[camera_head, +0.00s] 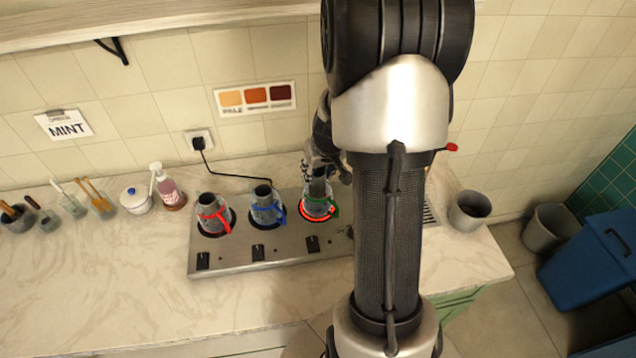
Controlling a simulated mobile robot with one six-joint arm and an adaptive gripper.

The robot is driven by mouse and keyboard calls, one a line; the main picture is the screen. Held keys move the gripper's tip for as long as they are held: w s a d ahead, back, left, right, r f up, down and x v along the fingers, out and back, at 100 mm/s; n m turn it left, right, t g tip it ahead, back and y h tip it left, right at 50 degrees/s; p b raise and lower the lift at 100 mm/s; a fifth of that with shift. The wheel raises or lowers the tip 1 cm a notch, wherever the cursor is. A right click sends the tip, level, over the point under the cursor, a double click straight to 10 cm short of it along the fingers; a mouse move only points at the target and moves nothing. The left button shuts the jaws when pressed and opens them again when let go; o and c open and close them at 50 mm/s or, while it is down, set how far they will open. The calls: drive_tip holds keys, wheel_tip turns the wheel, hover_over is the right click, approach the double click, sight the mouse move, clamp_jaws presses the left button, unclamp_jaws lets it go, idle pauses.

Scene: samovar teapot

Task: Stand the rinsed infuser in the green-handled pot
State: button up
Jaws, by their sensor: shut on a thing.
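The green-handled pot (313,208) is a glass pot on the right-hand burner of the metal hob, above a glowing red ring. My gripper (319,168) is directly over this pot, pointing down and partly hidden by my arm. It is shut on the infuser (318,187), a dark grey cylinder. The infuser is roughly upright and its lower part appears to be inside the pot's mouth. I cannot tell whether it touches the bottom.
A red-handled pot (212,216) and a blue-handled pot (266,209) stand on the hob (225,263) to the left, each with a dark cylinder in its mouth. A grey bin (470,209) stands right. The front left worktop (100,290) is clear.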

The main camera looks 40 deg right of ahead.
sight(318, 179)
drive_tip(key=shift+f+b, duration=0.85)
drive_tip(key=shift+f, duration=1.05)
drive_tip(key=shift+f+b, duration=0.3)
drive_tip(key=shift+b, duration=0.1)
drive_tip(key=o, duration=1.2)
drive_tip(key=shift+o, duration=0.2)
drive_tip(key=shift+r, duration=0.1)
drive_tip(key=shift+r+p, duration=0.25)
drive_tip(key=shift+p, duration=0.2)
drive_tip(key=p+v, duration=0.4)
drive_tip(key=v, duration=0.8)
